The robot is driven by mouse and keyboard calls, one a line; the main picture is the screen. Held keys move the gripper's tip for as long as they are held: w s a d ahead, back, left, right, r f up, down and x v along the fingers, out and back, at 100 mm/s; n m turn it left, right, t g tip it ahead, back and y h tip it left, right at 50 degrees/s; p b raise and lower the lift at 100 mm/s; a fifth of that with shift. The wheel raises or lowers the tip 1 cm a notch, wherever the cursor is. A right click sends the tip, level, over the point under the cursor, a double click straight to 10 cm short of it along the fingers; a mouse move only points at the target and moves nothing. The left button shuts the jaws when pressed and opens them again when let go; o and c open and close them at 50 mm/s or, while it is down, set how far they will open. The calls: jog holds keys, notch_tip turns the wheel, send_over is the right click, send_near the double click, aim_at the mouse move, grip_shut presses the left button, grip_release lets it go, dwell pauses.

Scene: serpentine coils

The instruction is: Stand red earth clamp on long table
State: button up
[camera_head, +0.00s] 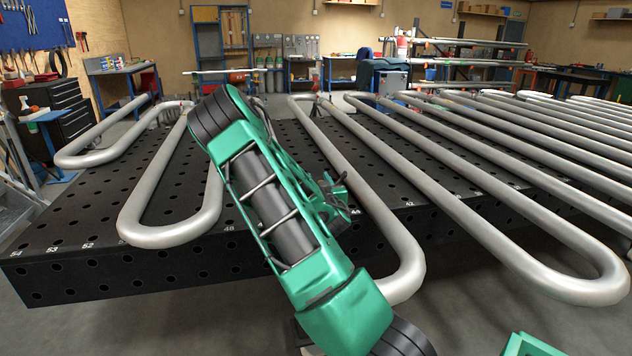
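The long table is a black slab with rows of holes and numbers along its front edge (150,277). Silver serpentine pipes (170,236) lie across it. I cannot make out a red earth clamp for sure. My green and black arm crosses the middle of the view and hides part of the table. A small dark end, which appears to be my gripper (336,192), shows just right of the arm, over the table. Its fingers are too small and partly covered to tell whether they are open or shut, or hold anything.
Pipe bends (590,290) jut past the table's front at the right. A black drawer cabinet (62,108) stands at the left, with workbenches (345,72) and a pipe rack (465,62) behind. Bare table top shows at the left, between the pipes. Grey floor is clear in front.

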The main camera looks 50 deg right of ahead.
jog(key=v, duration=0.6)
jog(key=shift+s+a, duration=0.2)
jog(key=shift+s, duration=0.1)
jog(key=shift+s+a, duration=0.2)
jog(key=shift+a, duration=0.05)
